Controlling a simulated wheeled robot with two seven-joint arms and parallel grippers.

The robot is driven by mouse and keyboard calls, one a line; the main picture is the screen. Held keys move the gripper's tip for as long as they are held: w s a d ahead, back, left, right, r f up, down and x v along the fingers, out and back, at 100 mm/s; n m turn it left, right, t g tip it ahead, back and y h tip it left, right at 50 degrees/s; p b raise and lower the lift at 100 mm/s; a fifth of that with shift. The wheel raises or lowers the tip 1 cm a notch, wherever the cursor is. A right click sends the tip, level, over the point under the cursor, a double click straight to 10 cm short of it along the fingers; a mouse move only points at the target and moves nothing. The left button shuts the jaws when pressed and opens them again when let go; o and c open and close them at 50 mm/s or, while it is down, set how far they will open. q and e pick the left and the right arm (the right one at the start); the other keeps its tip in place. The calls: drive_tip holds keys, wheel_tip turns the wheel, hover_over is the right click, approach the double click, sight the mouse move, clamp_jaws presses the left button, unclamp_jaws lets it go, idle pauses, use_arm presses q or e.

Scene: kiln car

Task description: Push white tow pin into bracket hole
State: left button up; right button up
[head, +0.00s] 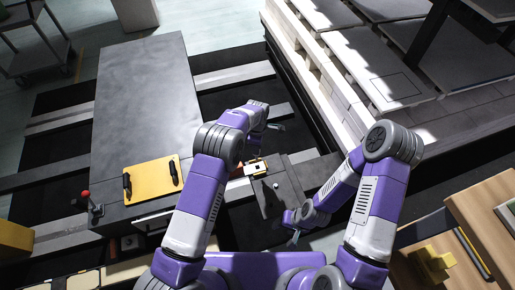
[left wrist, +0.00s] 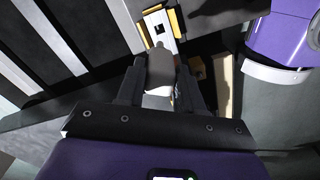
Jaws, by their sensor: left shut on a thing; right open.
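In the left wrist view the pin lies just below the bracket (left wrist: 172,22), a pale plate with yellow side pieces and a dark square hole. The pin looks apart from the hole; depth is hard to judge. The bracket also shows in the head view (head: 256,168), below my left gripper (head: 273,122). The pin is not clear there. My right gripper (head: 294,229) is open and empty, below and right of the bracket.
A grey slab-like body (head: 145,95) with a yellow plate (head: 153,180) and a red-knobbed lever (head: 88,198) stands at left. The pale-edged kiln car deck (head: 375,65) fills the upper right. Wooden boxes (head: 485,210) stand at lower right.

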use_arm(q)
drive_tip(key=shift+d+f, duration=0.1)
drive_tip(key=shift+d, duration=0.05)
drive_tip(key=shift+d, duration=0.1)
drive_tip(key=shift+f+b, duration=2.7)
drive_tip(key=shift+f, duration=0.5)
drive_tip(key=shift+r, duration=0.15)
drive_tip(key=shift+f+b, duration=0.45)
drive_tip(key=shift+f, duration=1.05)
drive_tip(key=shift+f, duration=1.2)
drive_tip(key=o, duration=1.4)
